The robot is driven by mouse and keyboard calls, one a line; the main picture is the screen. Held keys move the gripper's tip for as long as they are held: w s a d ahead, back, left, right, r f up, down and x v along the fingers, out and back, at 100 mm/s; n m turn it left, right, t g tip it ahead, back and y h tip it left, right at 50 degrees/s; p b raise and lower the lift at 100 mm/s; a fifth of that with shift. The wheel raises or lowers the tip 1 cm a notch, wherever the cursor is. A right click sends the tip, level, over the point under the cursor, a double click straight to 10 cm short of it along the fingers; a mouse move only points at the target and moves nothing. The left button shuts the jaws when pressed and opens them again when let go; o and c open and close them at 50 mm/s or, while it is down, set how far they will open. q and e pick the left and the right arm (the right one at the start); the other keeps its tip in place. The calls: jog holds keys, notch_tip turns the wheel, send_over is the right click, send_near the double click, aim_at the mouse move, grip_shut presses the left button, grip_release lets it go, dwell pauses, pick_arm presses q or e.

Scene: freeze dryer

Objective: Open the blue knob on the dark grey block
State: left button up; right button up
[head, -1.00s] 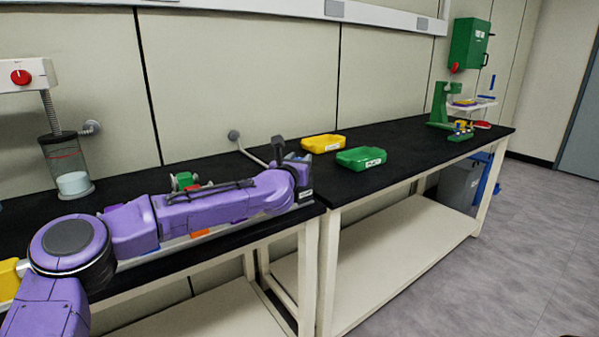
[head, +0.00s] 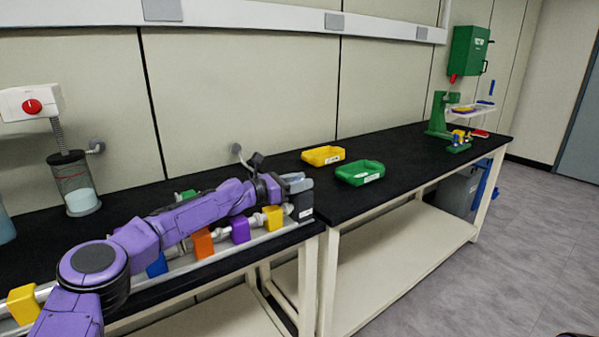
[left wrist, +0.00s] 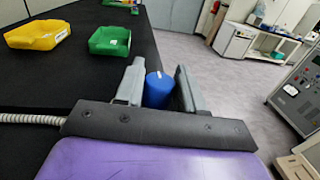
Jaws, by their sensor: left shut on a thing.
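The dark grey block (head: 303,211), with a white label, stands at the right end of the rail with coloured blocks in the head view. My left gripper (head: 297,182) is right at its top. In the left wrist view the blue knob (left wrist: 158,89), a round cylinder with a small white mark on top, sits between the two grey fingers of the left gripper (left wrist: 160,92). The gripper is shut on it. In the head view the knob is hidden by the gripper. My right gripper is in neither current view.
Yellow (head: 323,156) and green (head: 360,173) trays lie on the black bench to the right. Along the rail sit yellow (head: 272,218), purple (head: 240,230), orange (head: 203,243) and blue (head: 157,264) blocks under my arm. A glass vessel (head: 75,187) stands at left.

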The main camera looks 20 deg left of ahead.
pick_arm(q)
jog(key=shift+r+m+g+h+p, duration=0.1)
jog(key=shift+m+g+h+p, duration=0.3)
jog(key=shift+g+p, duration=0.1)
jog(key=o, duration=0.9)
jog(key=b+v, duration=0.1)
jog(key=v, duration=0.9)
jog(key=shift+s+a, duration=0.15)
jog(key=shift+a, duration=0.05)
